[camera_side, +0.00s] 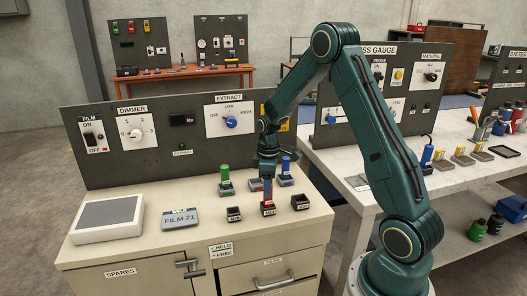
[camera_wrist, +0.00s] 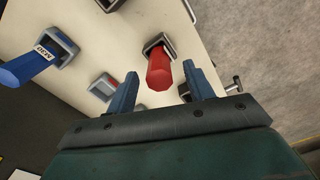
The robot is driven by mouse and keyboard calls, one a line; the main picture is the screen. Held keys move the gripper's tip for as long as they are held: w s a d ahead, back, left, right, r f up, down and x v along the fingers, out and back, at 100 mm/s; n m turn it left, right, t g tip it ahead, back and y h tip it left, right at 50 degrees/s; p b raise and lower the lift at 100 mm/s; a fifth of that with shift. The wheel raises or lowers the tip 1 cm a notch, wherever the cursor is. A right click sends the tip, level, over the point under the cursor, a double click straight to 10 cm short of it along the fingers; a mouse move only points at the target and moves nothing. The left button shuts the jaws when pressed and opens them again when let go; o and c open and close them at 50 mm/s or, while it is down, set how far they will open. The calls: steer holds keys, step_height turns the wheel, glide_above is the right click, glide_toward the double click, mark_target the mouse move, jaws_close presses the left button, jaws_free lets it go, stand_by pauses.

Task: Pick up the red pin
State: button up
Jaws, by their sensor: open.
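The red pin (camera_wrist: 159,72) stands in a small dark square holder (camera_wrist: 150,45) in the wrist view. In the side view the red pin (camera_side: 268,204) shows just below my gripper (camera_side: 267,189), near the front of the cream cabinet top. My gripper (camera_wrist: 163,75) has its two blue fingers apart, and the pin appears between them in the wrist view. I cannot tell whether either finger touches it. The pin's upper part is hidden by the fingers in the side view.
A green pin (camera_side: 224,174) and a blue pin (camera_side: 286,165) stand in holders behind. Empty holders stand left (camera_side: 234,214) and right (camera_side: 300,202) of the red pin. A grey control panel (camera_side: 95,170) rises at the back. A FILM 21 block (camera_side: 180,219) lies to the left.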

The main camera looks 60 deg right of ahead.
steer(key=shift+w+f, duration=0.1)
steer(key=shift+f, duration=1.65)
jaws_close()
